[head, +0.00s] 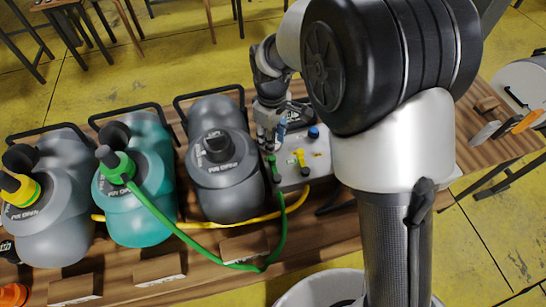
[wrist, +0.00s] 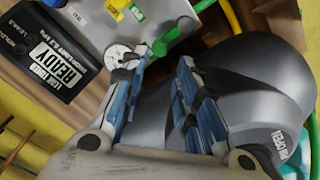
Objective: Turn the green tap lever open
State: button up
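The green tap lever (head: 274,168) is on the grey tap block (head: 292,180), at the end of the green hose. A green tap part also shows in the wrist view (wrist: 161,47), near the fingertips. My gripper (head: 271,143) is just behind the green tap in the head view. In the wrist view my gripper (wrist: 160,62) has its two blue-grey fingers apart, with nothing held between them. The green part lies just beyond the gap between the tips; I cannot tell whether they touch it. A pale round part (wrist: 120,55) is by the left fingertip.
A yellow lever (head: 300,158) and a blue knob (head: 313,131) stand close by on the block. A grey canister (head: 225,180) is left of it, and a teal canister (head: 143,210) carries the green hose (head: 190,238). The black monitor (wrist: 65,55) reads READY.

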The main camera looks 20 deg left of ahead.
aim_at(272, 158)
notch_tip(272, 158, down, 10)
jog(key=shift+r+b, duration=0.2)
jog(key=shift+b, duration=0.95)
jog(key=shift+c, duration=0.3)
grip_shut()
